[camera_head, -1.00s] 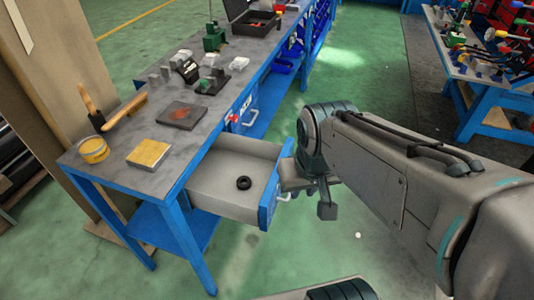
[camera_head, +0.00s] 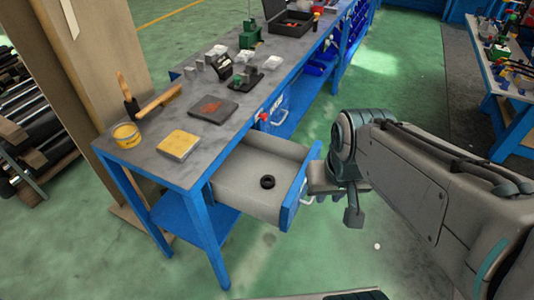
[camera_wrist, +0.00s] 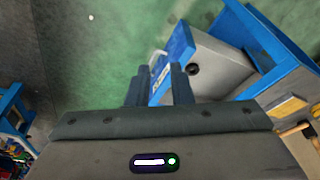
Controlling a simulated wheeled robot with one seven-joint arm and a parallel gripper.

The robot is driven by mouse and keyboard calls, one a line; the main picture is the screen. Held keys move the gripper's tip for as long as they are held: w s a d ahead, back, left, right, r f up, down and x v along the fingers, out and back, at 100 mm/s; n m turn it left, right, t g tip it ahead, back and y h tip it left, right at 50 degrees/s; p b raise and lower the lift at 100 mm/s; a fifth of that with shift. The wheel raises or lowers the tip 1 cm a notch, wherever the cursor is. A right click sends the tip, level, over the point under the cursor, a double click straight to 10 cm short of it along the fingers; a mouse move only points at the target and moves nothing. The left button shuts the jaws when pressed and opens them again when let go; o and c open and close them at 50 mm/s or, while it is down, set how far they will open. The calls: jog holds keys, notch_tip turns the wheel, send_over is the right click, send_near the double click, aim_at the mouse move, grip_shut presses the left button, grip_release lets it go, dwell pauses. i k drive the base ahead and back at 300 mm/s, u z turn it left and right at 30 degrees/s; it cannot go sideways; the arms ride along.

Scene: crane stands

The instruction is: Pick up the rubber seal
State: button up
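The rubber seal (camera_head: 267,182) is a small black ring lying on the floor of the open grey drawer (camera_head: 238,186) in the blue workbench. In the wrist view the seal (camera_wrist: 194,69) shows inside the drawer, just beyond and right of my fingers.
The workbench top (camera_head: 150,165) carries a yellow tin (camera_head: 126,135), a yellow pad (camera_head: 178,145), a dark plate (camera_head: 213,106) and a brush. The drawer's blue front (camera_head: 294,198) stands between my gripper and the seal. Green floor is clear in front of the bench.

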aim_at(265, 186)
jog(key=z, duration=1.55)
jog(key=i, duration=2.15)
jog(key=u, duration=4.05)
jog(key=i, duration=0.5)
jog(key=u, duration=0.1)
